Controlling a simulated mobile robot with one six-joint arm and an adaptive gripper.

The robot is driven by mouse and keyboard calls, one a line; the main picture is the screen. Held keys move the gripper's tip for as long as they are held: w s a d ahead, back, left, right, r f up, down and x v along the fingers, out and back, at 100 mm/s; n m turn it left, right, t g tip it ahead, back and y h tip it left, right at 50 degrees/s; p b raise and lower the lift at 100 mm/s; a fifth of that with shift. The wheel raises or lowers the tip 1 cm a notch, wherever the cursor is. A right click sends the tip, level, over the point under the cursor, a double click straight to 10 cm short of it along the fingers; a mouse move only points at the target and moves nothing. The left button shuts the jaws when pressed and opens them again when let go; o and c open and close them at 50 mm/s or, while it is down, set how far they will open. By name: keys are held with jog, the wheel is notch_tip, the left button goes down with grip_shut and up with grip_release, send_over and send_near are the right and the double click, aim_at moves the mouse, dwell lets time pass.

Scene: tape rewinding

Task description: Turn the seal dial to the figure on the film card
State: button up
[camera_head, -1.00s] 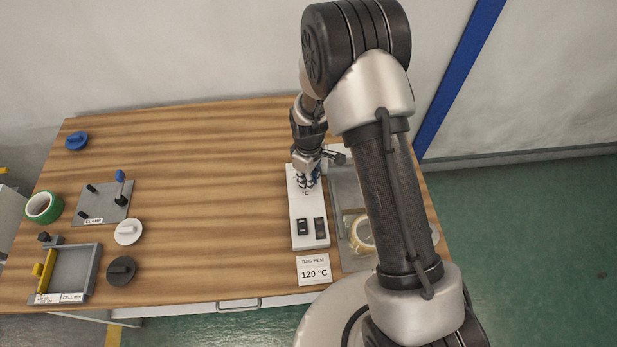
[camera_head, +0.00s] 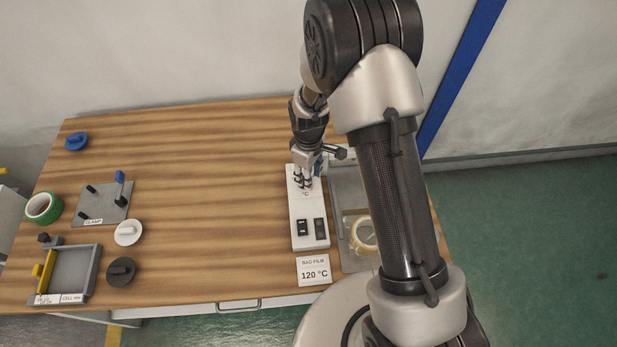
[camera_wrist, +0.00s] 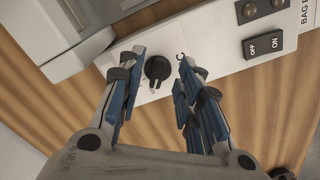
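The film card (camera_head: 314,270) lies at the table's front edge and reads "BAG FILM 120 °C". The seal dial (camera_wrist: 157,70) is a small black knob on the white control panel (camera_head: 308,212); its set figure is too small to read. My gripper (camera_wrist: 152,72) is open, its fingers on either side of the dial in the wrist view, with gaps between them and the knob. In the head view my gripper (camera_head: 305,182) is over the far end of the panel and hides the dial.
A grey tray (camera_head: 348,268) with a tape roll (camera_head: 363,234) is right of the panel. The panel has an OFF/ON switch (camera_wrist: 263,45). Left are a clamp plate (camera_head: 92,212), green tape (camera_head: 43,208), several knobbed discs and a grey fixture (camera_head: 90,275). The table's middle is clear.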

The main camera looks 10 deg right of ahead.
notch_tip(320, 180, up, 9)
jog(key=shift+r, duration=0.2)
dwell(0.5)
jog(key=s+d+r+m+t, duration=0.1)
jog(key=s+d+r+m, duration=0.15)
jog(key=r, duration=0.35)
jog(key=s+d+r+m+t, duration=0.1)
jog(key=s+r, duration=0.3)
jog(key=r, duration=0.3)
jog(key=s+d+r+m, duration=0.2)
jog(key=s+r, duration=0.1)
jog(key=r, duration=0.3)
jog(key=s+d+r+m+t, duration=0.1)
jog(key=s+r+m, duration=0.1)
jog(key=s, duration=0.5)
jog(key=s+d+r+m+t, duration=0.1)
jog(key=s+d+r+m, duration=0.1)
jog(key=s, duration=0.5)
jog(key=shift+s+d+r+m+t, duration=0.15)
jog(key=shift+s+r+m+t, duration=0.2)
jog(key=shift+m, duration=0.3)
